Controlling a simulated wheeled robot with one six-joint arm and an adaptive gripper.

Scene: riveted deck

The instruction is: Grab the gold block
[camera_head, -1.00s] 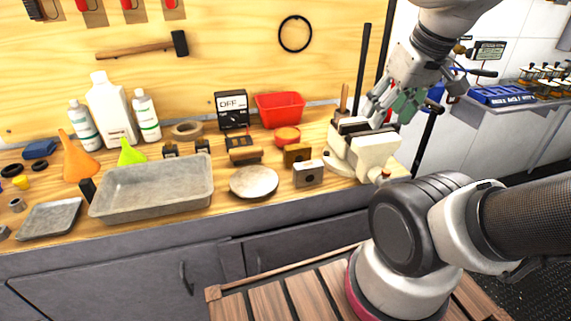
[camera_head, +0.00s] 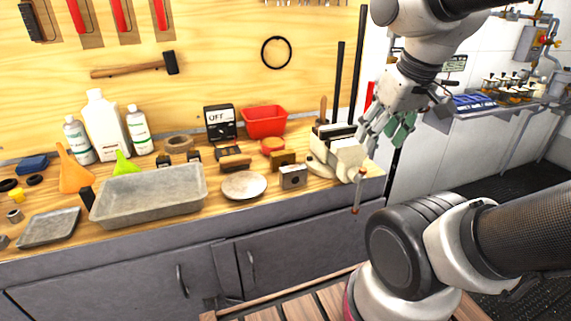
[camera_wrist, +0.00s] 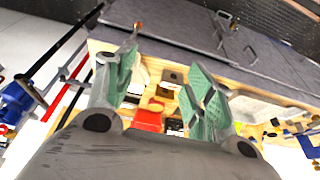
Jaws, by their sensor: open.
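The gold block (camera_head: 283,158) is a small brownish-gold piece on the wooden workbench, behind a silver-grey block (camera_head: 293,177) with a dark hole and left of the pale vise (camera_head: 345,153). My gripper (camera_head: 387,127), with green-padded fingers, is open and empty. It is in the air to the right of the vise, well apart from the gold block. In the wrist view, the gold block (camera_wrist: 165,91) shows small between the spread fingers, near the red bin (camera_wrist: 148,121).
The vise and its handle (camera_head: 359,190) stand between my gripper and the block. A red tape roll (camera_head: 271,145), a round pale disc (camera_head: 243,185), a wood-topped brush (camera_head: 235,161) and a large grey tray (camera_head: 148,195) are around or left of the block. Dark rods (camera_head: 346,80) rise behind the vise.

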